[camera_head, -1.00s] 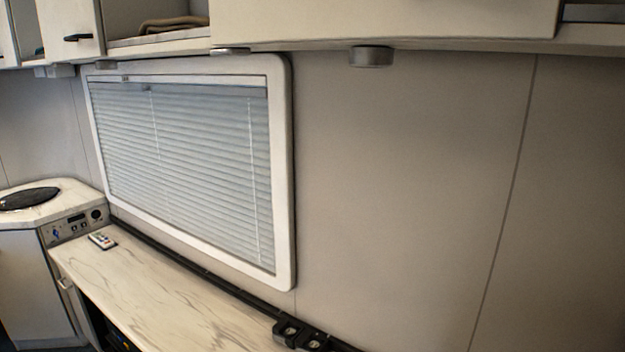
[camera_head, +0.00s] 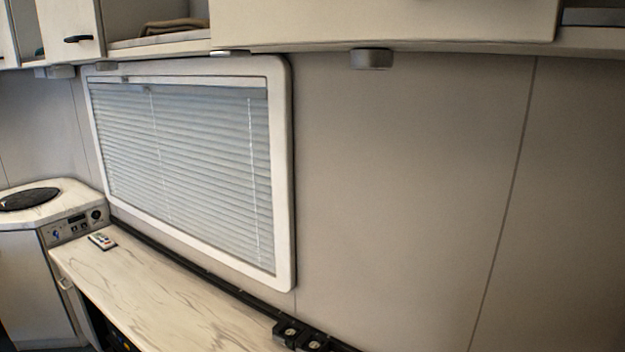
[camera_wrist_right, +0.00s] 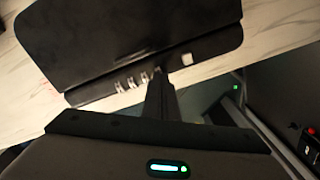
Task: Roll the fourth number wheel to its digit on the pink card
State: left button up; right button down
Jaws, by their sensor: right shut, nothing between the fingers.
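In the right wrist view a black case (camera_wrist_right: 125,40) lies on the marble-patterned worktop (camera_wrist_right: 25,90). The pink card and my left gripper are not in view.
In the head view the worktop (camera_head: 165,295) runs below a window with blinds (camera_head: 180,165). A remote (camera_head: 102,241) lies at its far end, and black sockets (camera_head: 300,336) line the wall edge. Cabinets (camera_head: 380,20) hang above.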

jog(key=shift+f, duration=0.4)
jog(key=shift+w+d, duration=0.25)
jog(key=shift+w, duration=0.05)
dwell(0.6)
jog(key=shift+r, duration=0.1)
jog(key=shift+r+p, duration=0.35)
jog(key=shift+p, duration=0.35)
dwell(0.6)
notch_tip(320, 180, up, 5)
jog(key=p, duration=0.5)
jog(key=shift+a, duration=0.1)
